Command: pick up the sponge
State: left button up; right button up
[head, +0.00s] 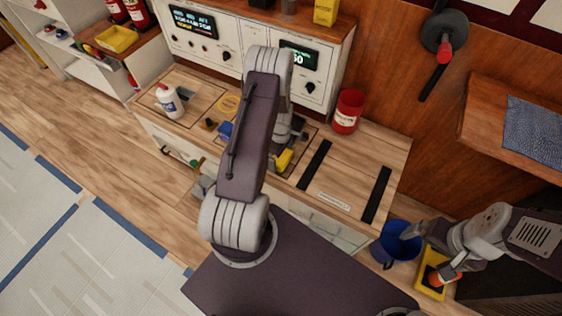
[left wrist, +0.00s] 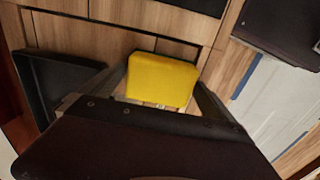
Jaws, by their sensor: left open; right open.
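The yellow sponge (left wrist: 162,80) shows as a rounded block in the left wrist view, lying on a wooden surface. My left gripper (left wrist: 160,92) is open, with one finger on each side of the sponge. I cannot tell whether the fingers touch it. In the head view, part of the yellow sponge (head: 283,160) shows on the workbench beneath my left gripper, and my left arm hides much of that area. My right gripper (head: 424,256) is open at the lower right, over the area of the blue bucket and a yellow tray.
A white bottle (head: 169,101) stands at the bench's left and a red can (head: 347,111) at its back right. A black tray (left wrist: 62,85) is left of the sponge. The blue bucket (head: 392,247) and yellow tray (head: 429,289) are low at right. The bench's right part is mostly clear.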

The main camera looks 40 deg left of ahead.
pick_arm(q)
jog(key=shift+f, duration=0.3)
jog(key=shift+r, duration=0.1)
jog(key=c, duration=1.2)
jog(key=shift+o, duration=0.2)
notch_tip(320, 180, up, 4)
jog(key=shift+r+p, duration=0.25)
jog(key=shift+p, duration=0.8)
jog(key=s+d+r+p, duration=0.2)
jog(key=d+r, duration=0.4)
jog(key=d, duration=0.5)
jog(key=shift+d+r+p, duration=0.25)
jog(key=shift+p, duration=0.1)
